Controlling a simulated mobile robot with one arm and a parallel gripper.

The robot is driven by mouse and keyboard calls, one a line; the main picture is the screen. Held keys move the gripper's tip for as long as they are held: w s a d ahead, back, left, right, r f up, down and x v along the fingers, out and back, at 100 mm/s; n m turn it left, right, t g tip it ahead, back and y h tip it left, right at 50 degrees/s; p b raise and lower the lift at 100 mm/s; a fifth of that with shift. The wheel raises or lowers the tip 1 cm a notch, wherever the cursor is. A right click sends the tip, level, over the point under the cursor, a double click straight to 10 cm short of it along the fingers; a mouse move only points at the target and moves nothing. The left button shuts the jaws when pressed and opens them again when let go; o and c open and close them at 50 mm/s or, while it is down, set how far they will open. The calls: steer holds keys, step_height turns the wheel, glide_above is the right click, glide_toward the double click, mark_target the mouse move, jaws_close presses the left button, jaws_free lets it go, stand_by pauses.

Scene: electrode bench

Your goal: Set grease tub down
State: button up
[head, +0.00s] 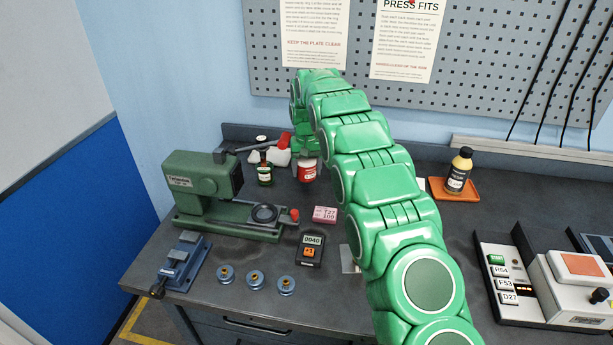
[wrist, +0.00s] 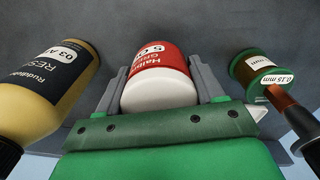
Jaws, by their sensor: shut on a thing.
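The grease tub is red with a white lid and a white label. It shows in the head view (head: 307,173), below the end of my arm at the back of the bench (head: 215,268), and in the wrist view (wrist: 160,78). My gripper (wrist: 160,84) is shut on the tub, with one grey finger on each side of it. The label reads upside down in the wrist view. I cannot tell whether the tub's base touches the bench top.
A green press (head: 200,190) stands left, a pink box (head: 325,214) in front. The wrist view shows a resin bottle (wrist: 62,85) and green spool (wrist: 258,72) flanking the tub.

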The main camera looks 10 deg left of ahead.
mark_target(307, 175)
steer(key=shift+w+f, duration=0.1)
steer(key=shift+f, duration=1.6)
steer(key=shift+f, duration=0.1)
steer(key=o, duration=1.2)
steer(key=shift+o, duration=0.2)
step_height(307, 175, up, 12)
steer(key=shift+f, duration=0.25)
steer(key=shift+r, duration=0.35)
